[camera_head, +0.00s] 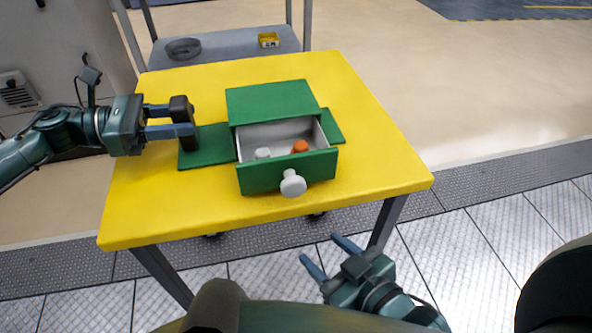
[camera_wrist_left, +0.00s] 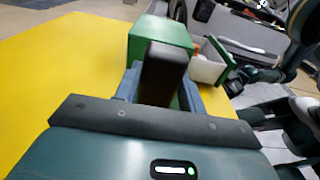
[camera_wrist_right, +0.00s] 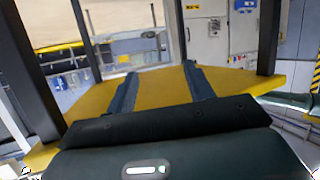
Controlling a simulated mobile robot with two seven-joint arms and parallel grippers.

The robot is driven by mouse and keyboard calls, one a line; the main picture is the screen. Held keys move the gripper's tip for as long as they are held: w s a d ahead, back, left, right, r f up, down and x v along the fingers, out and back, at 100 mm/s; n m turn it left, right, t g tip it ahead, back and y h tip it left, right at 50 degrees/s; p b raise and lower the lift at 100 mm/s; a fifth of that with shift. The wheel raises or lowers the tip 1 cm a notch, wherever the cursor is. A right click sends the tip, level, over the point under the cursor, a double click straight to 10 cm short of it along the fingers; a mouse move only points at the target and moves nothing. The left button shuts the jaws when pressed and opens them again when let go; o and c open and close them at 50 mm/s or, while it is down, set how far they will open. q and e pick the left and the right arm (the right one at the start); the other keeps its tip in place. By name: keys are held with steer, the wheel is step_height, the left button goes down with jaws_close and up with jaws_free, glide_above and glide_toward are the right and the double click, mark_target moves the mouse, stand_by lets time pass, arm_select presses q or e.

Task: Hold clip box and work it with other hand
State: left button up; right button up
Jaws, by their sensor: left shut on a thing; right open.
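The green clip box (camera_head: 272,102) stands on the yellow table on a green base plate (camera_head: 210,146). Its drawer (camera_head: 290,172) is pulled out toward the front, with a white knob (camera_head: 292,183) on its face. A white piece (camera_head: 263,153) and an orange piece (camera_head: 300,146) lie inside. My left gripper (camera_head: 182,131) is shut on the upright black grip (camera_head: 183,108) at the plate's left end; the grip shows between its fingers in the left wrist view (camera_wrist_left: 163,72). My right gripper (camera_head: 319,248) is open and empty, in front of the table's near edge and apart from the knob.
The yellow table (camera_head: 390,170) is bare around the box. Behind it stands a grey cart (camera_head: 225,46) with a round dark dish (camera_head: 184,48) and a small yellow box (camera_head: 268,40). A table leg (camera_head: 388,222) stands near my right gripper.

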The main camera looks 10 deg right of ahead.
steer(key=s+a+r+n+g+y, duration=0.3)
steer(key=a+r+n+g+y, duration=0.2)
steer(key=a+r+n+g, duration=0.45)
steer(key=s+a+r+n+g+y, duration=0.4)
steer(key=a+r+n, duration=0.3)
steer(key=a, duration=0.6)
steer(key=n+t+h, duration=0.5)
steer(key=n+h, duration=0.9)
steer(key=n, duration=0.1)
glide_toward(294, 182)
steer(key=shift+m, duration=0.25)
steer(key=x, duration=1)
steer(key=shift+c, duration=0.4)
